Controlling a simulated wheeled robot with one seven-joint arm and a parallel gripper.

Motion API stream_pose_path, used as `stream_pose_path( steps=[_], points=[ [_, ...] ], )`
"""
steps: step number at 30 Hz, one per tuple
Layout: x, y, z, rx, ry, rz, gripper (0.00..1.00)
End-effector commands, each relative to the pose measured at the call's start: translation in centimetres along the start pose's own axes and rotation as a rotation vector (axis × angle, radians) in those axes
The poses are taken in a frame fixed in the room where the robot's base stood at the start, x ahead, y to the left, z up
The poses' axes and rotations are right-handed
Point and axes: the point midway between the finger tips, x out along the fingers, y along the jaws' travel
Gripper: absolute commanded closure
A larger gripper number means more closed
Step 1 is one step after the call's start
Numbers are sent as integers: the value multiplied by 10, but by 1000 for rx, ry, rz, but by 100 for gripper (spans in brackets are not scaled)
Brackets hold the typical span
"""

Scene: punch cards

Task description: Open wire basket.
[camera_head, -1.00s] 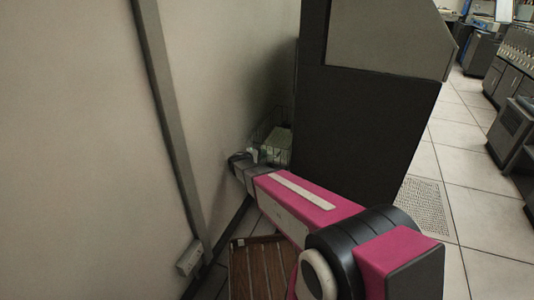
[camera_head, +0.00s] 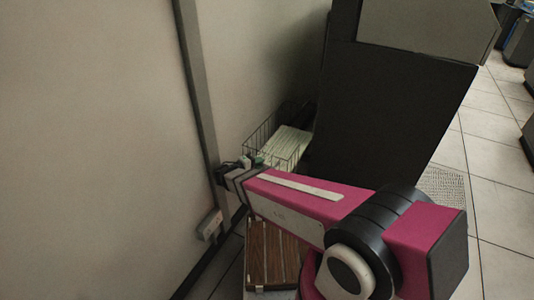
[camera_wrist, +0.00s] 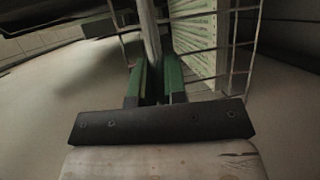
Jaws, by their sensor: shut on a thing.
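The wire basket (camera_head: 256,139) stands in the gap between the wall and a dark cabinet, in the head view. It is a thin dark wire frame with pale, printed paper or cards (camera_head: 288,143) inside. Its wires (camera_wrist: 232,58) also show at the upper right of the wrist view, beside the pale striped stack (camera_wrist: 194,48). My gripper (camera_head: 247,163) is at the basket's near side. In the wrist view its green-padded fingers (camera_wrist: 158,80) are shut around a grey bar of the basket. The exact contact is partly hidden between the fingers.
The dark cabinet (camera_head: 390,110) closes off the right side. A wall with a vertical grey post (camera_head: 197,80) and a small box (camera_head: 210,224) is close on the left. A brown slatted wooden piece (camera_head: 272,255) lies below my arm. Tiled floor (camera_head: 490,235) is open at right.

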Motion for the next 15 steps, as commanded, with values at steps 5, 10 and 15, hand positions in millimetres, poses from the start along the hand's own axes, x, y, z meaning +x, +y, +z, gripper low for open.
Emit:
stream_pose_path(
  steps=[5,10,15],
  points=[
    [-45,-9,19,-2,5,-1,100],
    [-79,-17,32,-1,4,-1,100],
    [-103,-22,42,0,3,0,100]
  ],
)
